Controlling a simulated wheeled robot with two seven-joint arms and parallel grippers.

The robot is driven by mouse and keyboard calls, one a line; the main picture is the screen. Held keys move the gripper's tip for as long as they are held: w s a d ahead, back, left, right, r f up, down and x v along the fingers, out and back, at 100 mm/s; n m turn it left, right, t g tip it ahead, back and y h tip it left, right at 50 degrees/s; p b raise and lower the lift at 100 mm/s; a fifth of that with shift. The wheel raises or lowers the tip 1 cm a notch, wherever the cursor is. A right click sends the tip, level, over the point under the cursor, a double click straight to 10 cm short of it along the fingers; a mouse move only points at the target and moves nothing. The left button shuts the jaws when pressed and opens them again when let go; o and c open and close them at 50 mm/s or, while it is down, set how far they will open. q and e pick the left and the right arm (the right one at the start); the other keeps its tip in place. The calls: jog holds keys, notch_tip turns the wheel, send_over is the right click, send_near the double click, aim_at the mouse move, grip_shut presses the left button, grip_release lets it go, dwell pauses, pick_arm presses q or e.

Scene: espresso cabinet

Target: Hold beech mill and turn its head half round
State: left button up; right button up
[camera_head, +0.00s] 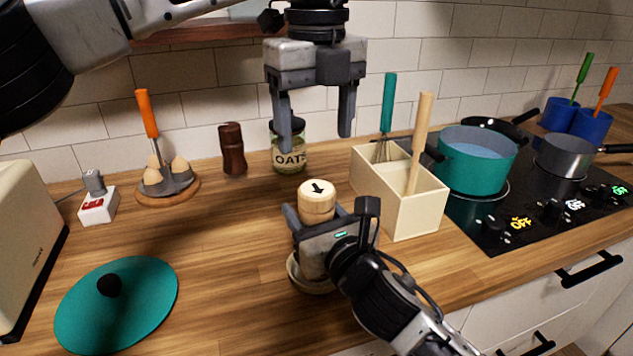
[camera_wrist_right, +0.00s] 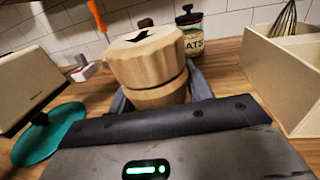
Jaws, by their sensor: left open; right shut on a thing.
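The beech mill (camera_head: 317,200) is pale wood with a black arrow on top of its head. It stands near the counter's front, roughly upright. In the right wrist view the mill head (camera_wrist_right: 146,58) shows above the jaws, with a seam below it. My right gripper (camera_head: 318,222) is shut around the mill's body below the head. My left gripper (camera_head: 316,132) is open and empty, pointing down above and behind the mill, apart from it. A pale bowl or dish (camera_head: 296,272) shows at the mill's foot, partly hidden by my right gripper.
A cream utensil box (camera_head: 420,210) stands close right of the mill. An oats jar (camera_head: 291,155) and a dark brown mill (camera_head: 232,150) stand behind. A teal lid (camera_head: 140,300) lies at left near a toaster (camera_head: 25,235). A teal pot (camera_head: 477,165) is on the hob.

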aim_at(317, 189)
pick_arm(q)
notch_tip(317, 189, down, 9)
jog(key=shift+f, duration=0.1)
dwell(0.3)
jog(key=c, duration=1)
